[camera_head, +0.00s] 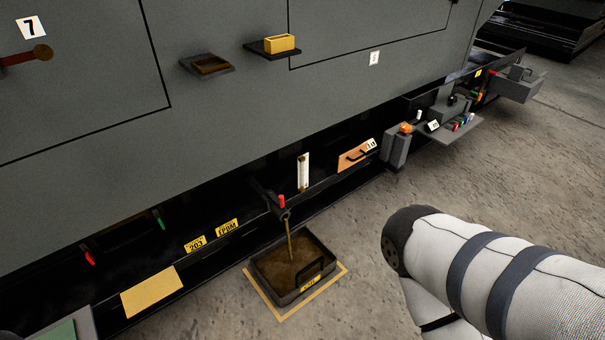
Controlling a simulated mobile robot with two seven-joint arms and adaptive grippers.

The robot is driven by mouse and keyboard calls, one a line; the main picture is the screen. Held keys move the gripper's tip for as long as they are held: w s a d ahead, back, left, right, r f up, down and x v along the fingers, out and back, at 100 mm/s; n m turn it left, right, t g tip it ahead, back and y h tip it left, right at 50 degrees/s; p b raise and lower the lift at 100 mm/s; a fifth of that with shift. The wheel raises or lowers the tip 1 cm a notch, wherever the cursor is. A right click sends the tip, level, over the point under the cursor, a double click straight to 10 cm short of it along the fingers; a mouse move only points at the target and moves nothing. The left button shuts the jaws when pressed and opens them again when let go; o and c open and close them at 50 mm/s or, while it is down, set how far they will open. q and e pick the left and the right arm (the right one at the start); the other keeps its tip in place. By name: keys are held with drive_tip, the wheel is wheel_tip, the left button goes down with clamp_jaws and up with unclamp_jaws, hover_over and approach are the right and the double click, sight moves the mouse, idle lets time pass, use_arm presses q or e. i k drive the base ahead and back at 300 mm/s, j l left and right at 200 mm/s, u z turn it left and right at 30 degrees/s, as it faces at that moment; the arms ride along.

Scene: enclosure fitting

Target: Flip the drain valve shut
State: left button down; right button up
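The drain valve (283,213) sticks out from the dark base of the grey enclosure, at the middle of the head view. It has a short red-tipped lever (282,201) standing up. A thin brownish stream (290,240) runs from its spout into a black drain tray (318,282) on the floor. Brown liquid covers the tray's bottom. My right arm shows at the lower right, well apart from the valve, but its gripper is out of view. My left gripper is also out of view.
The tray stands inside a yellow floor outline (283,316). An orange panel with a black handle (354,158) and a grey box with an orange knob (397,146) are right of the valve. A small shelf (273,50) juts out above. Concrete floor (420,185) is free at right.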

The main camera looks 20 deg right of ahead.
sight(281, 202)
drive_tip(key=l+u, duration=0.1)
drive_tip(key=l, duration=1.05)
drive_tip(key=i+l, duration=0.15)
drive_tip(key=l, duration=0.2)
drive_tip(key=i+l, duration=0.1)
drive_tip(key=l, duration=0.25)
drive_tip(key=i+l, duration=0.15)
drive_tip(key=l, duration=0.2)
drive_tip(key=z, duration=0.05)
